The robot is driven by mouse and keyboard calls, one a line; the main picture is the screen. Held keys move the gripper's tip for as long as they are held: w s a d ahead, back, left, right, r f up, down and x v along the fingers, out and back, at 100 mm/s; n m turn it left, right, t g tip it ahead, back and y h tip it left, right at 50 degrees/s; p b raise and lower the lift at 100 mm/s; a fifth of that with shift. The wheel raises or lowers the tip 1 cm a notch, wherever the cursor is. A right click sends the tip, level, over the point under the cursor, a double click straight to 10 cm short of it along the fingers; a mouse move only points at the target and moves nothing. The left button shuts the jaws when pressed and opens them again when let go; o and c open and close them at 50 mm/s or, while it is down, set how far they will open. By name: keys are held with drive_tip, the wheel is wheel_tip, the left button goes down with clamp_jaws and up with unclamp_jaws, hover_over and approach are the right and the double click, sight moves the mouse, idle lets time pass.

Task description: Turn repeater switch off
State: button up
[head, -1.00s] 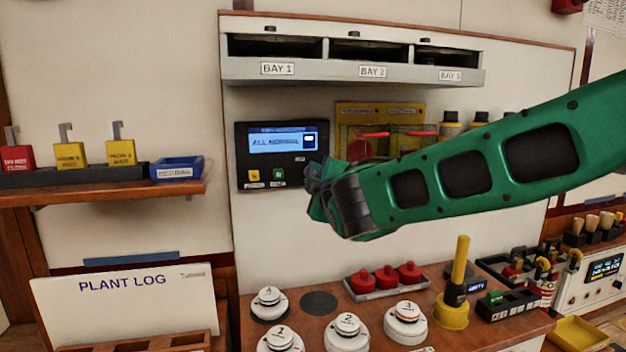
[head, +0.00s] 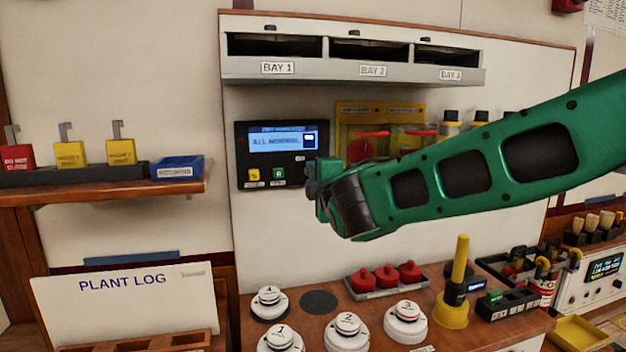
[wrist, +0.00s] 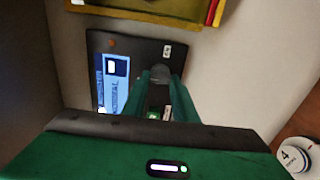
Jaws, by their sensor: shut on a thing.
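The dark repeater panel (head: 263,172) is on the wall board, its lit screen (head: 275,142) reading "ALL NORMAL". A yellow button (head: 254,174) and a green button (head: 278,174) sit below the screen. My gripper (head: 318,180) is at the panel's lower right corner and hides that part in the head view. In the wrist view my gripper (wrist: 160,82) is shut on a grey round knob (wrist: 160,72) on the panel (wrist: 140,47), which I take as the repeater switch. Its pointer direction cannot be read.
A yellow box with red handles (head: 372,133) is just right of the panel, behind my arm. The bay shelf (head: 350,72) juts out above. White numbered detectors (head: 347,325) and red knobs (head: 387,276) stand on the bench below. The board left of my gripper, under the panel, is clear.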

drive_tip(key=shift+a+f, duration=0.1)
drive_tip(key=shift+f, duration=0.2)
drive_tip(key=o, duration=0.8)
drive_tip(key=shift+o, duration=1.2)
drive_tip(key=shift+r, duration=0.15)
drive_tip(key=v, duration=1)
drive_tip(key=shift+s+d, duration=0.2)
drive_tip(key=shift+s, duration=0.15)
